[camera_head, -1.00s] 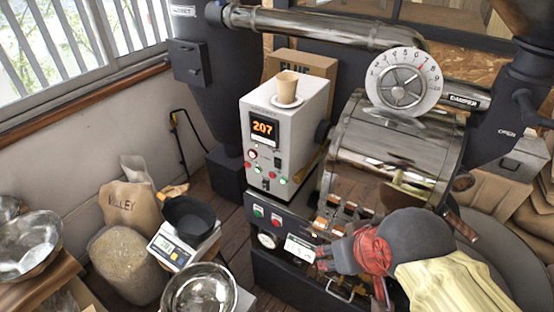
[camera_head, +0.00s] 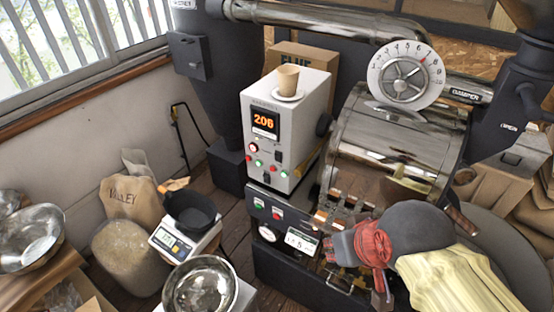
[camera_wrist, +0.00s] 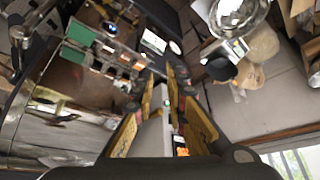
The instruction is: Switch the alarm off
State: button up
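A white control box (camera_head: 284,148) stands on the roaster's dark base, with an orange display (camera_head: 265,123) reading about 206. Below the display its front carries red and green buttons or lamps (camera_head: 258,163) and a small dark switch. I cannot tell which control belongs to the alarm. My gripper (camera_head: 328,250) is low in front of the roaster, to the right of and below the box, apart from its buttons. In the wrist view, the two yellow-padded fingers stand apart with nothing held between them (camera_wrist: 163,76).
The dark base panel has a green and a red button (camera_head: 267,211), a round gauge (camera_head: 268,233) and a small white display (camera_head: 301,240). A cup (camera_head: 287,78) on a saucer stands on the box. The shiny drum (camera_head: 392,140) is behind my arm. A scale (camera_head: 172,243) and bowls stand left.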

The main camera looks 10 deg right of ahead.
grip_shut()
dwell(0.6)
dwell(0.6)
